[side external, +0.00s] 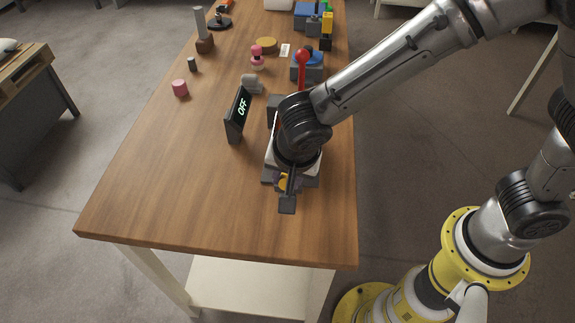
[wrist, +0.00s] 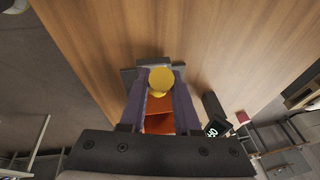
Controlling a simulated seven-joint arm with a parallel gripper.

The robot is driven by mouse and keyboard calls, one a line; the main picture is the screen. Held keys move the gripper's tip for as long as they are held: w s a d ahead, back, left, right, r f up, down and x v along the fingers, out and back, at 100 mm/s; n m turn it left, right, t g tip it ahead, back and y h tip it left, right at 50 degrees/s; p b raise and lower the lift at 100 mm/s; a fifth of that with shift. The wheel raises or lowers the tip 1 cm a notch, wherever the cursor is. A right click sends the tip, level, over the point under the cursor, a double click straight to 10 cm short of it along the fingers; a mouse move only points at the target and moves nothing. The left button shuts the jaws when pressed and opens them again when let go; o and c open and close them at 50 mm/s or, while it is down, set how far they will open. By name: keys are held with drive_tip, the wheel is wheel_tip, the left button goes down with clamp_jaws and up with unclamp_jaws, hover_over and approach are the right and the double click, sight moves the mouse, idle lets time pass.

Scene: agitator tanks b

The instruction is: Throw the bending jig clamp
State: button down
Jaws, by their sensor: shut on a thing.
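My gripper (side external: 290,178) is low over the near right part of the table, at a dark grey fixture (side external: 287,204) that I take to be the bending jig clamp. In the wrist view the two purple-grey fingers of my gripper (wrist: 160,97) are on either side of a yellow round knob (wrist: 161,77), shut on it. An orange part (wrist: 158,123) shows between the fingers below the knob. A grey base (wrist: 129,76) shows past the fingertips. My wrist and gripper hide most of the fixture in the side view.
A black display panel (side external: 238,115) reading "OFF" stands close to the left of my gripper. Behind are a red-ball lever (side external: 302,57), a grey block (side external: 251,84) and a pink cylinder (side external: 180,88). The table (side external: 165,195) is clear at front left; its right edge is near.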

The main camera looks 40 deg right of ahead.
drive_tip(key=shift+s+a+f+t+h, duration=0.25)
drive_tip(key=shift+f+t+h, duration=0.1)
drive_tip(key=shift+t+h, duration=0.1)
drive_tip(key=shift+s+a+f+t+h, duration=0.25)
drive_tip(key=shift+f+t+h, duration=0.1)
drive_tip(key=shift+t+h, duration=0.1)
drive_tip(key=shift+s+a+f+t+h, duration=0.15)
drive_tip(key=shift+a+f+t+h, duration=0.05)
drive_tip(key=shift+f+t+h, duration=0.65)
drive_tip(key=c, duration=0.6)
unclamp_jaws()
